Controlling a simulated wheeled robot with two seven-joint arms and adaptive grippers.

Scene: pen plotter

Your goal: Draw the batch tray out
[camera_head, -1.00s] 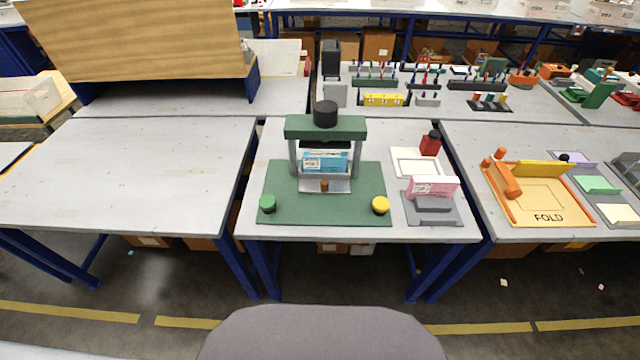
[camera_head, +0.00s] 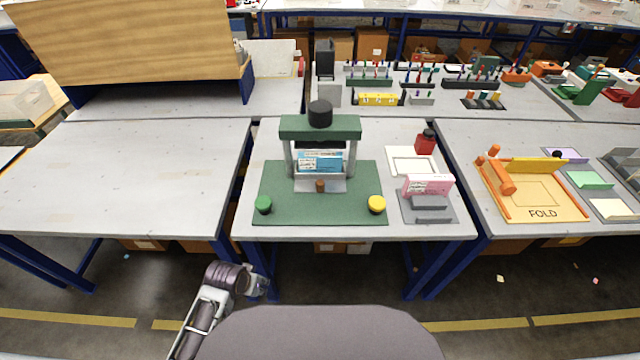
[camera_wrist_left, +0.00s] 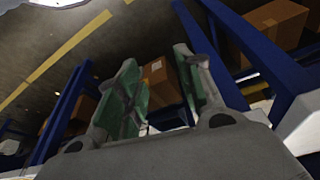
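The batch tray appears to be the light grey plate (camera_head: 320,185) at the foot of the green press (camera_head: 320,128), with a small brown knob (camera_head: 320,186) at its front. A blue and white card (camera_head: 318,160) stands in the press above it. My left gripper (camera_head: 262,286) is low in front of the table's front edge, well below and apart from the press. In the left wrist view its two green-padded fingers (camera_wrist_left: 160,95) stand apart with nothing between them. My right gripper is out of view.
A green button (camera_head: 264,204) and a yellow button (camera_head: 377,204) sit on the green base (camera_head: 300,210). A pink card (camera_head: 428,185) stands in a grey holder at the right. A red stamp (camera_head: 425,142) is behind it. The left table (camera_head: 120,180) is bare.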

